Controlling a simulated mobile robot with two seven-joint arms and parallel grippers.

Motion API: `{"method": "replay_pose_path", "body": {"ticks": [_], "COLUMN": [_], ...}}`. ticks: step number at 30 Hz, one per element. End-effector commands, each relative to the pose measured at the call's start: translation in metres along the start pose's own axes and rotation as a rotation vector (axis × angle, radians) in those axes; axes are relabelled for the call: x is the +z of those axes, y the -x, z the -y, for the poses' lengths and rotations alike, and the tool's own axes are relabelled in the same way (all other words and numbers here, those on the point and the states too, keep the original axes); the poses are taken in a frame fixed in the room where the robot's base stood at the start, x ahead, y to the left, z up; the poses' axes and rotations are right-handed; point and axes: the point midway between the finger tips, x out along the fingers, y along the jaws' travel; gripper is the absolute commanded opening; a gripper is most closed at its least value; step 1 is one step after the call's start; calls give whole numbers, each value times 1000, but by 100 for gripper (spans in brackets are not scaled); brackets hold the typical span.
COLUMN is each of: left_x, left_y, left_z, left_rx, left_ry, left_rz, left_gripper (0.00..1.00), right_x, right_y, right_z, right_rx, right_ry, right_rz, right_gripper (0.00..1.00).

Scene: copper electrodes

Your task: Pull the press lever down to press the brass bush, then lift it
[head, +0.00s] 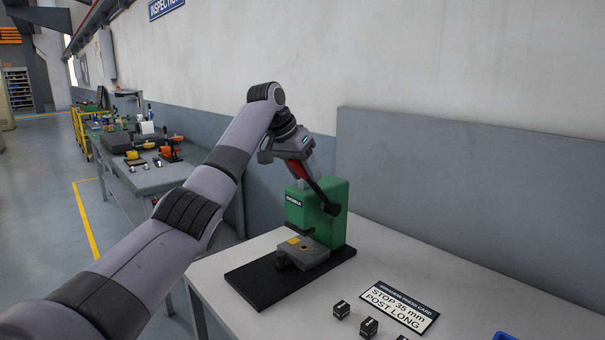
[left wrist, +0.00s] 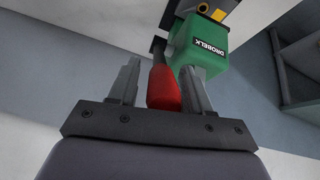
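The green press (head: 318,212) stands on a black base on the table, and its green body also shows in the wrist view (left wrist: 205,48). Its lever (head: 320,193) slants up and left from the pivot to a red handle (head: 300,168). My left gripper (head: 288,155) is at this raised handle. In the wrist view, the red handle (left wrist: 164,88) lies between the two fingers of my left gripper (left wrist: 162,72), with a visible gap on its left; contact is not clear. A small brass-coloured ring (left wrist: 203,8) shows beyond the press head. My right gripper is out of view.
A blue thing (head: 505,336) is at the bottom edge. A grey panel (head: 450,190) stands behind. Another bench (head: 150,178) is at left.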

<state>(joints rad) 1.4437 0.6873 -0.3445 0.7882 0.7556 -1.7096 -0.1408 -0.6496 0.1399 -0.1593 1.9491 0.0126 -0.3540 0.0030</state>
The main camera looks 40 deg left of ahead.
Motion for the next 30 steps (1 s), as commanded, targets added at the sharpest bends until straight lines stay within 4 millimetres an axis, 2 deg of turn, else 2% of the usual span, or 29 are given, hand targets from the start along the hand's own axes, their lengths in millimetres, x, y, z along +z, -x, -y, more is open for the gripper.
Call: {"method": "replay_pose_path", "body": {"ticks": [11,22,30], "left_x": [2,0,0], "left_y": [2,58,70], "left_z": [0,0,0], "left_rx": [1,1,1], "left_ry": [1,0,0], "left_rz": [9,4,7], "left_gripper": [58,58,58], "right_x": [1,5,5], "right_y": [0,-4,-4], "right_z": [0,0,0], "right_rx": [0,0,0], "right_ry": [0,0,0], "right_rz": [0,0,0], "right_gripper": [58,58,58]}}
